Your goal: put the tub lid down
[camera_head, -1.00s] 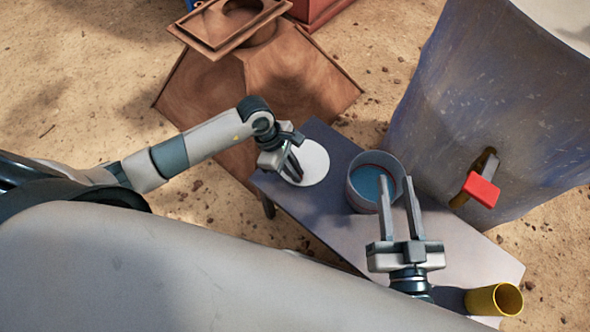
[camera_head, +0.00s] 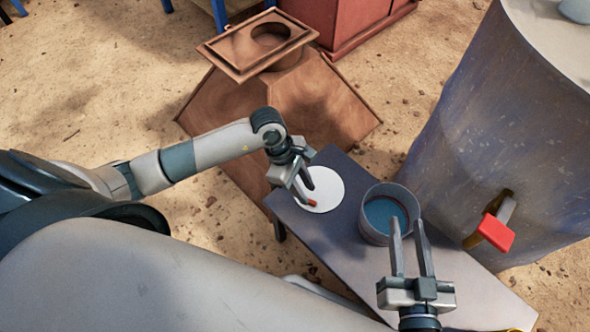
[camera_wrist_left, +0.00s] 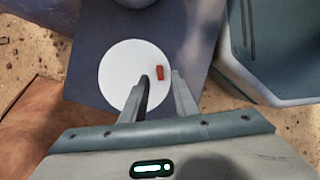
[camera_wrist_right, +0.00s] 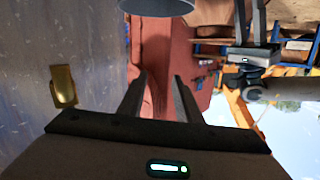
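The tub lid (camera_head: 325,190) is a white disc with a small red handle (camera_wrist_left: 160,72). It appears to lie flat at the left end of the grey table. My left gripper (camera_head: 304,190) is above the lid, its fingers apart. In the left wrist view the handle shows just beyond the fingertips (camera_wrist_left: 160,82), not clasped. The tub (camera_head: 372,228), a grey round container with blue content, stands uncovered on the table right of the lid. My right gripper (camera_head: 408,228) is open and empty, its fingers overlapping the tub's near side in the head view.
The grey table (camera_head: 360,272) is narrow. A big blue-grey barrel (camera_head: 470,140) with a red-handled tap (camera_head: 495,232) stands on the right. A brown wooden hopper (camera_head: 310,110) stands behind the table's left end. A yellow cup's rim barely shows at the bottom right edge.

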